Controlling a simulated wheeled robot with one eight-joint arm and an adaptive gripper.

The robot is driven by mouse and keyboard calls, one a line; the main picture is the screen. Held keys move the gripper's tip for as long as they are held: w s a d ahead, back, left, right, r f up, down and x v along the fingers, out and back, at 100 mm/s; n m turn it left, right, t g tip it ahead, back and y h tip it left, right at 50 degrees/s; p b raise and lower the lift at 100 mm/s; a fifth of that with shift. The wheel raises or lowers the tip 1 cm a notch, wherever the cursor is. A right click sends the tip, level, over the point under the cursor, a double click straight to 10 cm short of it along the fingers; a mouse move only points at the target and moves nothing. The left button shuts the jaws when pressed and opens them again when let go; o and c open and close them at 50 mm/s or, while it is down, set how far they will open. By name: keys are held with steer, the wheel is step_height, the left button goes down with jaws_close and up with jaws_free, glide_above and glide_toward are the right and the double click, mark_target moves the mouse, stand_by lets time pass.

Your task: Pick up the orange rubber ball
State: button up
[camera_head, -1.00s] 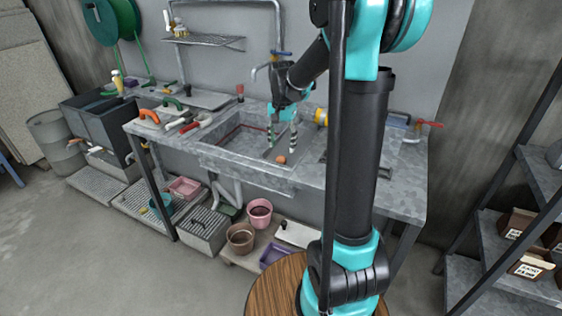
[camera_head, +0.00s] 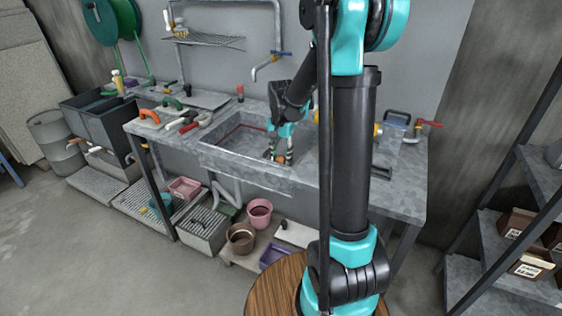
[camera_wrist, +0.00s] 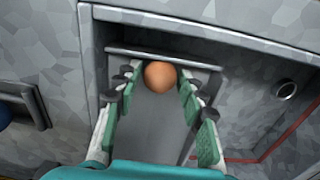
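The orange rubber ball (camera_head: 280,159) is low in the right part of the grey sink (camera_head: 228,165). In the wrist view the ball (camera_wrist: 160,76) sits between my two fingertips, with a finger against each side. My gripper (camera_wrist: 160,80) points down into the sink and looks shut on the ball. In the head view my gripper (camera_head: 279,157) partly hides the ball. I see no clear lift of the ball from the sink floor.
Sink walls stand close around my fingers. A tap with a blue handle (camera_head: 270,62) juts from the wall above. A red-handled valve (camera_head: 428,124) is at the right end.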

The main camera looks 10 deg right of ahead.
steer(key=c, duration=0.6)
steer(key=shift+r, duration=0.15)
